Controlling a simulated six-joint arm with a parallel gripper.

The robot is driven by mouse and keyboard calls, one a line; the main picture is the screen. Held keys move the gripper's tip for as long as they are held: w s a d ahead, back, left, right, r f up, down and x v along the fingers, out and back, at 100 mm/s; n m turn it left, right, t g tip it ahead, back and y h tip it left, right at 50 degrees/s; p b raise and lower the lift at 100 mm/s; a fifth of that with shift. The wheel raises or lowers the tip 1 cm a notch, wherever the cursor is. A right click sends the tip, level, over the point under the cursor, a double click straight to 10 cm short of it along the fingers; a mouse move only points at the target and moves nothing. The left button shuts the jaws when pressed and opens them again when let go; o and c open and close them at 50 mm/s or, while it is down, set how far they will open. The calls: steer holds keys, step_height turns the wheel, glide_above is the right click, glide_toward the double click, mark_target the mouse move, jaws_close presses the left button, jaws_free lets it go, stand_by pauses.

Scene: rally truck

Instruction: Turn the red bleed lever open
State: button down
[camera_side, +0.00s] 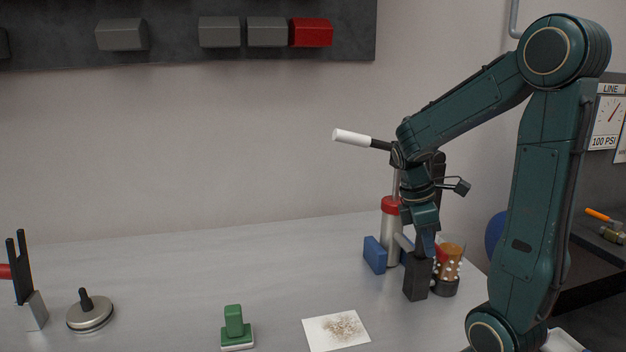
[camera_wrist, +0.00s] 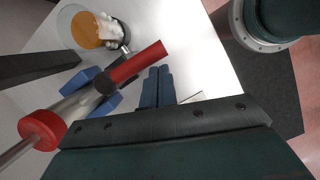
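The red bleed lever (camera_wrist: 138,62) shows in the wrist view as a red bar on a dark round hub (camera_wrist: 105,82), slanting up to the right. The hub sits beside a silver pump cylinder with a red cap (camera_wrist: 42,130), held by blue brackets (camera_wrist: 80,80). In the side view the pump body (camera_side: 391,240) stands upright and a bit of red shows beside my fingers. My gripper (camera_wrist: 158,70) points down just right of the lever, its two blue fingers close together with nothing seen between them. I cannot tell whether they touch the lever.
A black block (camera_side: 418,277) stands close below my gripper, beside a glass of orange liquid (camera_side: 453,247). A white pump handle (camera_side: 352,137) sticks out high up.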

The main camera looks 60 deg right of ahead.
steer(key=shift+s+d, duration=0.1)
steer(key=shift+s, duration=0.2)
stand_by(0.4)
steer(key=a+v, duration=0.1)
steer(key=v, duration=0.9)
steer(key=shift+s, duration=0.25)
stand_by(0.4)
steer(key=a+f+m+t+y, duration=0.1)
steer(key=a+m+t, duration=0.3)
steer(key=a, duration=1.3)
steer(key=w+t, duration=0.1)
steer(key=t, duration=0.3)
steer(key=shift+m+t, duration=0.4)
